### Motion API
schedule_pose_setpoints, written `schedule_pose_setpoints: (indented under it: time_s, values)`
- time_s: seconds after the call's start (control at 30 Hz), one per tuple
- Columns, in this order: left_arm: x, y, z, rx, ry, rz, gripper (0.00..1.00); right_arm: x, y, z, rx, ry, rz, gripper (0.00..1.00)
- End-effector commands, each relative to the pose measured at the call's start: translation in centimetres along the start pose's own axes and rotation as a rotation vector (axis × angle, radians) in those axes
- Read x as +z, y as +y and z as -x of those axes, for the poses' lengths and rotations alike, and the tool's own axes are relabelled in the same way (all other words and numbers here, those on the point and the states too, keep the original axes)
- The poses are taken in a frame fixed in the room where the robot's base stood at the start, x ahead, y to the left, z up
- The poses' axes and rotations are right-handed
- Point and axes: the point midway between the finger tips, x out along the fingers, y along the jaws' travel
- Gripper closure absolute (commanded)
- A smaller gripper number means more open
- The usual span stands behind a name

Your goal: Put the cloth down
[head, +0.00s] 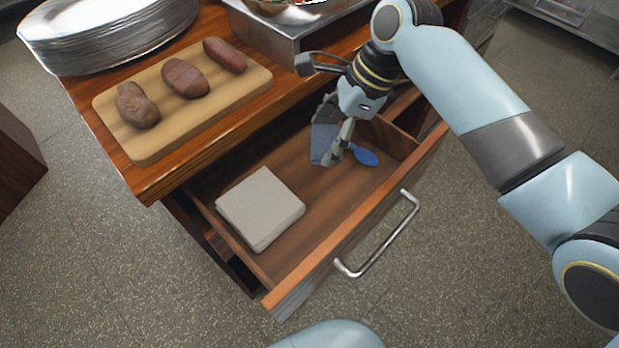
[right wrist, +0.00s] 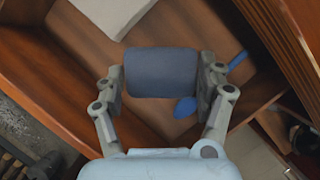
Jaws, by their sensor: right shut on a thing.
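A folded dark blue-grey cloth (head: 323,140) hangs from my right gripper (head: 337,152), inside the open drawer (head: 300,180). In the right wrist view the cloth (right wrist: 160,72) fills the space between the two fingers of the right gripper (right wrist: 162,80), which are shut on its sides. I cannot tell whether its lower edge touches the drawer floor. My left gripper is not in view.
A blue spoon (head: 364,156) lies right beside the cloth in the drawer. A pale square stack (head: 260,208) lies in the drawer's left part. The drawer floor between them is bare. A board (head: 215,97) with meat and a plate stack (head: 105,35) stand on the counter.

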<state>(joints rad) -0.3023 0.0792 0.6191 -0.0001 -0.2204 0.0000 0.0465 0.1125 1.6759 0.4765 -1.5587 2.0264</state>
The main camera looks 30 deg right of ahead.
Motion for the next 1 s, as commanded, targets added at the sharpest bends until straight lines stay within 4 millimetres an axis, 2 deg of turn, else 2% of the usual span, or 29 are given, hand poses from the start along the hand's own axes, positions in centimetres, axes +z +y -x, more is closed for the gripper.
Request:
schedule_pose_setpoints:
  time_s: [0.07, 0.3, 0.47, 0.63, 1.0]
  values:
    - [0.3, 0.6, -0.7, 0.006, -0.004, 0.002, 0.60, -0.5, 0.0, -1.1, 0.003, 0.001, -0.002, 0.58]
    - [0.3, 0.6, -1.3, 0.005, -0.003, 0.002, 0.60, -2.2, 0.0, -5.2, 0.003, 0.002, -0.002, 0.58]
    - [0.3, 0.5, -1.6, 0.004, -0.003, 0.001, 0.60, -2.8, -0.1, -6.7, 0.002, 0.001, -0.002, 0.58]
    - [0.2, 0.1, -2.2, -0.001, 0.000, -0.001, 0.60, -3.8, -0.1, -9.1, 0.002, 0.001, -0.002, 0.58]
    - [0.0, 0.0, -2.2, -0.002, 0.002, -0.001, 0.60, -4.0, -0.1, -9.6, 0.000, 0.001, 0.000, 0.58]
